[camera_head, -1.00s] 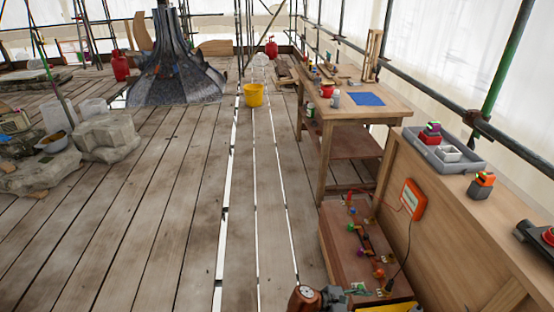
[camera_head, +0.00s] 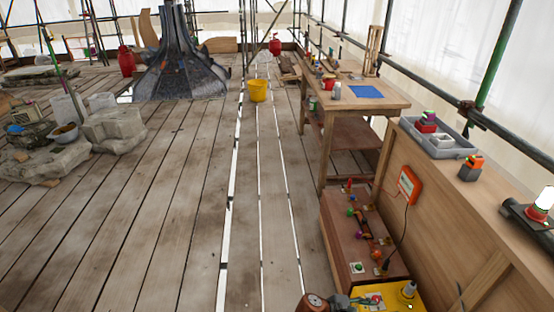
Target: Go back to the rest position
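The task line names no object, only my rest position. Neither of my grippers shows in the head view, and I see no arm of mine that I can be sure of. Whether either gripper holds anything is hidden.
Close at right stand a wooden bench with a grey tray (camera_head: 462,148), an orange wall box (camera_head: 408,186) and a low wooden box (camera_head: 343,231). A yellow case (camera_head: 408,298) lies below. A worktable (camera_head: 388,104) and yellow bucket (camera_head: 258,91) stand farther off. The middle plank floor (camera_head: 180,220) is clear.

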